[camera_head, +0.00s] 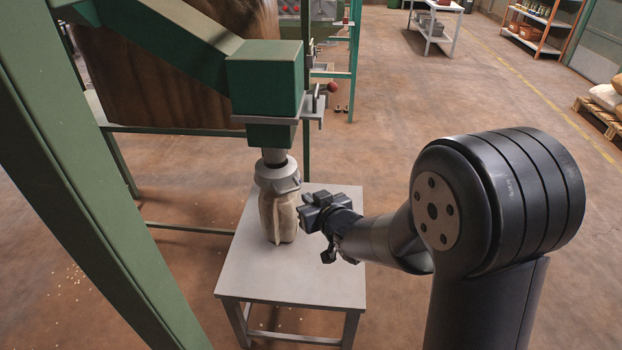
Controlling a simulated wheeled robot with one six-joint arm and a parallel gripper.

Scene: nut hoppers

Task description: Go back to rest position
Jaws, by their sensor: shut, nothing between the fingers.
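My gripper (310,220) is at the end of my arm, over the grey table (245,272), just right of a tan bag (278,218). It is shut and holds nothing. The bag stands upright on the table, its top at the grey spout collar (277,175) under the green hopper outlet (265,85). Whether my fingers touch the bag I cannot tell; their tips are small and dark here.
A green post (70,170) crosses the left side. A lever with a red knob (332,87) sits beside the outlet. A white table (436,22), shelves (537,25) and sacks on a pallet (607,97) stand at the back right. The floor between is clear.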

